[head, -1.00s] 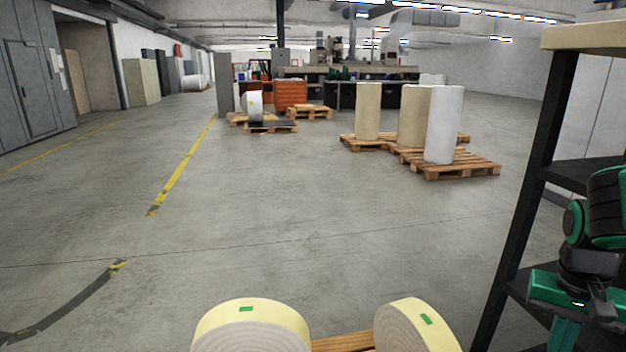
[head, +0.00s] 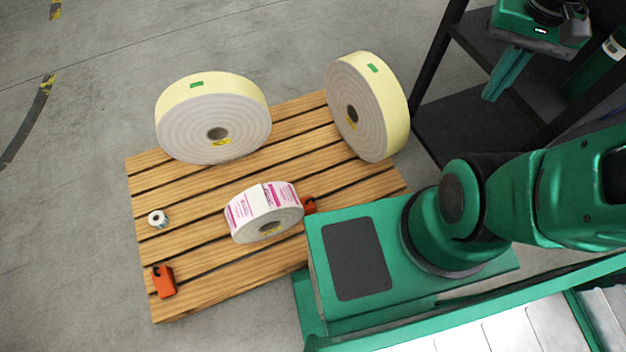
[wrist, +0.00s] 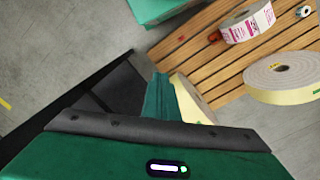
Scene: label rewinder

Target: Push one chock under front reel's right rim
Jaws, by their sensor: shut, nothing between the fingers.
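The front reel (head: 283,218), white with pink labels, stands on its rim near the front of the wooden pallet (head: 188,226). One orange chock (head: 310,205) lies by its right rim, partly hidden; whether it touches is unclear. This chock also shows in the wrist view (wrist: 214,36), beside the reel (wrist: 240,32). A second orange chock (head: 164,282) lies at the pallet's front left corner, apart from the reel. My gripper (head: 492,97) is shut and empty, over the dark shelf at upper right, far from both chocks. Its green fingers show in the wrist view (wrist: 158,80).
Two cream reels (head: 213,120) and (head: 368,105) stand at the pallet's back. A small roll (head: 157,218) lies at its left edge. A black shelf rack (head: 458,118) stands right of the pallet, close to my arm. The floor at left is clear.

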